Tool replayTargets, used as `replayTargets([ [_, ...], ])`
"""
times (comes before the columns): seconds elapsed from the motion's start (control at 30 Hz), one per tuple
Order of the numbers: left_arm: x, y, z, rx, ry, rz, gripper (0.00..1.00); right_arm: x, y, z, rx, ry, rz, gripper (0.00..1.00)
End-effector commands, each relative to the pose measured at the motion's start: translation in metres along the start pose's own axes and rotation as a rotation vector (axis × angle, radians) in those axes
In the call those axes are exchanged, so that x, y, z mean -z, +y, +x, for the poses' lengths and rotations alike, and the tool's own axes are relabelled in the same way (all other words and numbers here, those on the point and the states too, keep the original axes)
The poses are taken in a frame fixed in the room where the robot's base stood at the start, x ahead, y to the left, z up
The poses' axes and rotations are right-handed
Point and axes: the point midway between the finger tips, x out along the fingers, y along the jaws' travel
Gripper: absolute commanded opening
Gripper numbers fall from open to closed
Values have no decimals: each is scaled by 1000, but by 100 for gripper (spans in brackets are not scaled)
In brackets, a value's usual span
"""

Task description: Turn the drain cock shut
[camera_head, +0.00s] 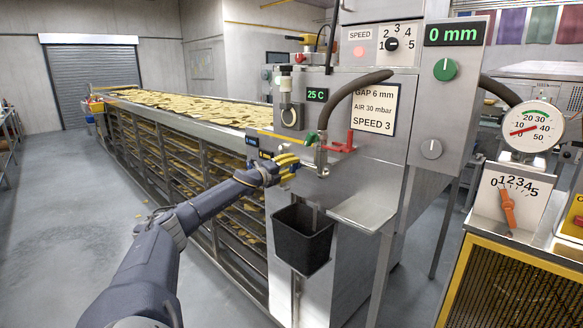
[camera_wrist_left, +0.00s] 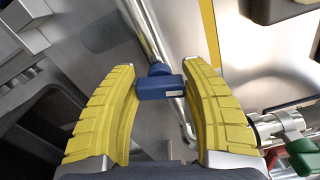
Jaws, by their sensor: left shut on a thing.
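The drain cock shows in the left wrist view as a small blue block-shaped handle (camera_wrist_left: 160,88) on a thin metal pipe. It sits between the yellow fingers of my left gripper (camera_wrist_left: 160,68), which is shut on it. In the head view my left gripper (camera_head: 288,165) is at the machine's front face, above and left of the black bin, and its fingers hide the blue handle there. My right gripper is not in view.
A black bin (camera_head: 302,240) hangs below my gripper. A green lever (camera_head: 310,138) and a red handle (camera_head: 342,144) are close on the right. A metal shelf (camera_head: 362,212) juts out at lower right. Open floor (camera_head: 80,215) lies to the left.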

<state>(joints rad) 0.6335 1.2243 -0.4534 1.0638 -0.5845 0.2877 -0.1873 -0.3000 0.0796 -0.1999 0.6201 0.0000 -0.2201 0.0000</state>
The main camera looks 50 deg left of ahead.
Motion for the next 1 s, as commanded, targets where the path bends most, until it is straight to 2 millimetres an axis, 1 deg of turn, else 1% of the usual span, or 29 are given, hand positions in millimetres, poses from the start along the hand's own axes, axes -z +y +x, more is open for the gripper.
replayTargets([
  [0.2, -2, -1, 0, 3, -3, -148, 18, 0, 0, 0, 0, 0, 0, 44],
  [0.4, -1, 0, 0, 3, -2, -241, 18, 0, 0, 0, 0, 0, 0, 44],
  [0.63, -1, 0, 0, 3, -2, -293, 18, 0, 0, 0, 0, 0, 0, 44],
  [1.0, -1, 0, 0, 4, -2, -306, 18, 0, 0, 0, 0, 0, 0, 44],
])
